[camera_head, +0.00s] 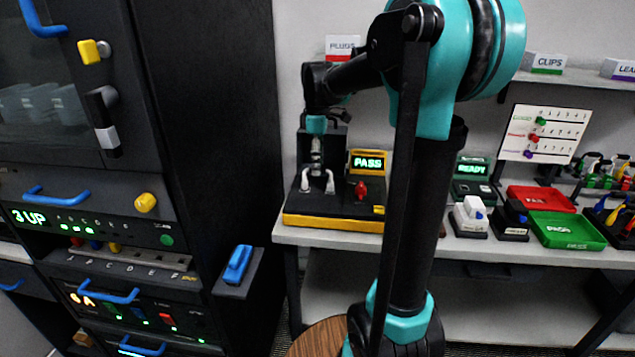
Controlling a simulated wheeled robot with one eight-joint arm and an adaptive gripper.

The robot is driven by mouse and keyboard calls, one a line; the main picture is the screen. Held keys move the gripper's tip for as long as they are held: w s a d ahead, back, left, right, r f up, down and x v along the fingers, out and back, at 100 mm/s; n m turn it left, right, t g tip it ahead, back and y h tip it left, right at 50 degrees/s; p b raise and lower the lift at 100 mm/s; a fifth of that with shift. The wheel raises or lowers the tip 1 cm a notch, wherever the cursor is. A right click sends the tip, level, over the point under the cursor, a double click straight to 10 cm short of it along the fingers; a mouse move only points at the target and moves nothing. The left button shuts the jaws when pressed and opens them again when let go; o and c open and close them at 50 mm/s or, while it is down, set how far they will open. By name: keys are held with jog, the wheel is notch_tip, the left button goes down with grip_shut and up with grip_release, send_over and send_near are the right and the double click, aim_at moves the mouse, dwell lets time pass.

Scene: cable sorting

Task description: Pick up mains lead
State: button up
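I cannot pick out a mains lead for certain in the head view. My arm crosses the middle of the picture and bends left, hiding part of the bench. Its end, my gripper (317,182), points down over the black and yellow tester (335,220). Its two pale fingers look spread apart, with nothing clear between them. The tester's display (368,162) reads PASS, and a red knob sits below it. Several coloured leads or plugs hang on a rack (605,170) at the far right, too small to name.
A tall black cabinet (225,120) with blue handles fills the left. On the white bench (470,248) stand a READY unit (472,180), small white and black devices, a red tray (541,198) and a green PASS tray (567,231). Labelled shelves hang above. A round wooden top (318,340) is below.

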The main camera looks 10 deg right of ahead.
jog(key=shift+f, duration=1.3)
jog(key=shift+c, duration=0.5)
grip_shut()
